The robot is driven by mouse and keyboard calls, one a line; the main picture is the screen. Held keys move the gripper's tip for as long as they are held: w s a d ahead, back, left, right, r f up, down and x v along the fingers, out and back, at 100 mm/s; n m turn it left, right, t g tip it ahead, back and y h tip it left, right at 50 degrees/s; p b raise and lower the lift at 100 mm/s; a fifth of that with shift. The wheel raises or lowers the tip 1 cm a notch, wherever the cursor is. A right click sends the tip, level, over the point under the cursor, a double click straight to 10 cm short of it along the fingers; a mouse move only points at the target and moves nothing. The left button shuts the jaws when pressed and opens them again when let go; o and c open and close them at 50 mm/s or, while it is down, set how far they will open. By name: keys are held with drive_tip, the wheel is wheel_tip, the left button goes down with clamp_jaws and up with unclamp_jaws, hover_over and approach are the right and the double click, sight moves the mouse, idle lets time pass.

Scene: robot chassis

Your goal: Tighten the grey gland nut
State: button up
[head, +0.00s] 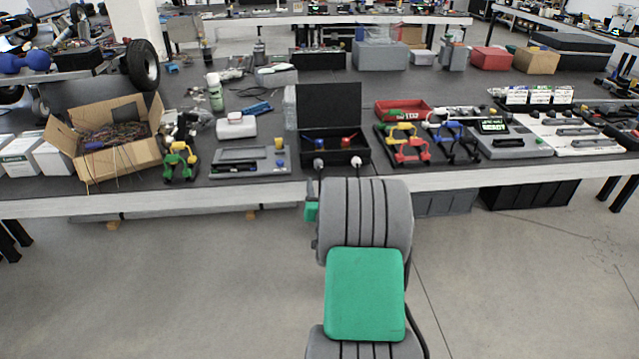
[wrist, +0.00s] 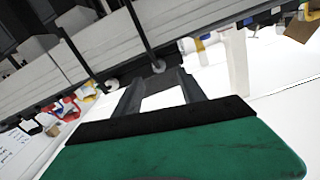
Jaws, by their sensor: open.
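An open black box (head: 338,144) stands at the table's front edge in the head view, with a red and a blue handle inside. Two small pale round fittings sit low on its front, a left one (head: 319,164) and a right one (head: 357,162). I cannot tell for sure which is the grey gland nut. In the wrist view, two pale round pieces, one (wrist: 158,66) just beyond the fingertips and one (wrist: 112,85) to their left, look like these fittings. My gripper (wrist: 162,80) is open, with nothing visible between its fingers. My arm hides it in the head view.
The floor before the table (head: 150,270) is clear.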

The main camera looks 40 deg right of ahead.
sight(319, 166)
drive_tip(key=x, duration=0.7)
drive_tip(key=shift+w+d+r, duration=0.2)
drive_tip(key=shift+d, duration=0.15)
drive_tip(key=shift+c, duration=0.6)
clamp_jaws()
